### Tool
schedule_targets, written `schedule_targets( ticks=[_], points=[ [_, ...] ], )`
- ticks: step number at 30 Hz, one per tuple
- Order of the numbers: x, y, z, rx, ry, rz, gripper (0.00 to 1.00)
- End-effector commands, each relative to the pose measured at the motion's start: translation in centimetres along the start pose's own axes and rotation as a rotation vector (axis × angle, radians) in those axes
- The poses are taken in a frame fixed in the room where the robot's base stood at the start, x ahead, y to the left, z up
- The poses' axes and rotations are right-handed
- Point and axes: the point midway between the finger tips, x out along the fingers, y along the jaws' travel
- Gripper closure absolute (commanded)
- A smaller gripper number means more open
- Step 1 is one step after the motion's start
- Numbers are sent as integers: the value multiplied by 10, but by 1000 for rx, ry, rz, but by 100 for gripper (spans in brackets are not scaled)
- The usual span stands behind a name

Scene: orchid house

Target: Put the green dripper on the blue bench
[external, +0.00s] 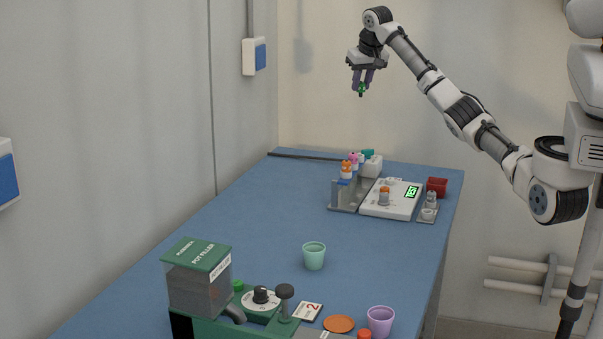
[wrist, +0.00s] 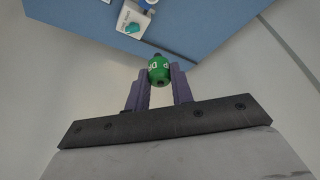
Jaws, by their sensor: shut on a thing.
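The green dripper (wrist: 159,71) is a small green piece with white lettering, held between the purple fingers of my gripper (wrist: 160,82). In the external view, my gripper (external: 362,82) is high in the air above the far end of the bench, pointing down. The dripper (external: 361,91) shows there as a small green tip below the fingers, touching nothing else. The blue bench (external: 255,215) is a long blue surface running from the front to the far wall. A corner of the bench (wrist: 205,35) also shows at the top of the wrist view.
At the far end stand a grey rack (external: 343,196) with orange-topped droppers, a white tester (external: 391,199) and a red box (external: 437,186). A mint cup (external: 314,256), a purple cup (external: 380,320) and a pot filler (external: 198,276) are nearer. The bench's left middle is clear.

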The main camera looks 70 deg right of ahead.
Motion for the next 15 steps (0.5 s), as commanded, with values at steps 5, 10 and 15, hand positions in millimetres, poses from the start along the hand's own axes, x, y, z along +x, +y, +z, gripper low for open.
schedule_targets(
  ticks=[5,10,15],
  points=[
    [-7,-1,-3,-1,-1,-1,98],
    [-5,-19,2,-37,2,-13,98],
    [1,-82,25,-164,9,-63,98]
  ],
)
